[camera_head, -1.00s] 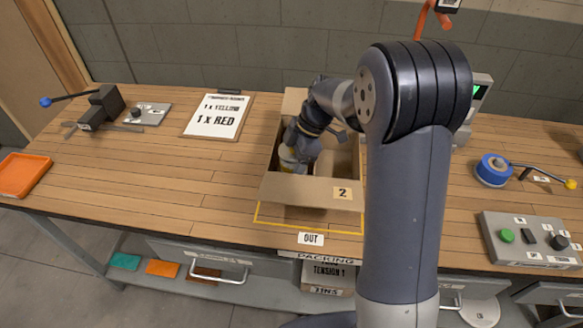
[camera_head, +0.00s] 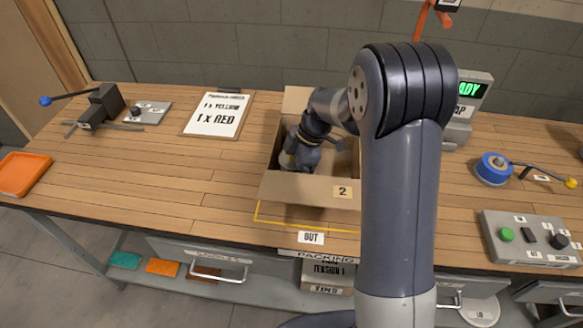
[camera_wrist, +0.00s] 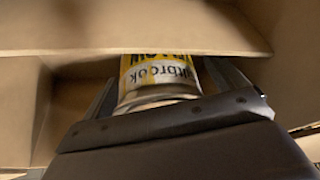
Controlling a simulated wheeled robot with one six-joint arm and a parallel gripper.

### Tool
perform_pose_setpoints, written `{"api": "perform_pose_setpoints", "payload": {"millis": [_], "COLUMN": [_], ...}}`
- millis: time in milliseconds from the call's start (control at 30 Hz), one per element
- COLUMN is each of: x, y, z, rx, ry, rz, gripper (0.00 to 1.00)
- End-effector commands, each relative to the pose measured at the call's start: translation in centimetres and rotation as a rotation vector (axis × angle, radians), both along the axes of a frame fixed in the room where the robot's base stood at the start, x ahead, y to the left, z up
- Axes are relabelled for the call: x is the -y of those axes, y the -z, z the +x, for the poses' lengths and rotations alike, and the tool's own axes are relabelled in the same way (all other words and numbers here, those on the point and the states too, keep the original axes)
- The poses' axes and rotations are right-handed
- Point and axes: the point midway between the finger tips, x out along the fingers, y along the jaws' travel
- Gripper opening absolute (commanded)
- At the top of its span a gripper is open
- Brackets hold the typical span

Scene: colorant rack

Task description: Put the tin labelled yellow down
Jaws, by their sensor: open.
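The yellow tin (camera_wrist: 158,77) stands inside the open cardboard box (camera_head: 310,189) marked 2. In the wrist view its yellow and white label shows upside down, with part of the word "yellow" at the top edge. My gripper (camera_head: 300,158) is down in the box at its left side, in the head view. Its jaws are open, with a finger (camera_wrist: 103,98) on each side of the tin. In the head view the tin is mostly hidden by my gripper and the box's front flap. I cannot tell whether the fingers touch it.
The box stands within a yellow outline (camera_head: 262,220) marked OUT. A clipboard (camera_head: 216,116) reading 1 x yellow, 1 x red lies to its left. A blue round device (camera_head: 491,170) and a button panel (camera_head: 527,239) are at right.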

Motion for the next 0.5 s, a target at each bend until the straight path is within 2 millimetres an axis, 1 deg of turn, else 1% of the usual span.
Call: {"api": "perform_pose_setpoints", "payload": {"millis": [167, 267, 367, 500], "x": [0.0, 0.2, 0.9, 2.1], "y": [-0.2, -0.7, -2.4, -5.2], "z": [0.0, 0.1, 0.3, 0.6], "rx": [0.000, 0.003, 0.006, 0.007], "ry": [0.000, 0.001, 0.000, 0.002], "rz": [0.000, 0.001, 0.000, 0.001], "gripper": [0.93, 0.93, 0.93, 0.93]}}
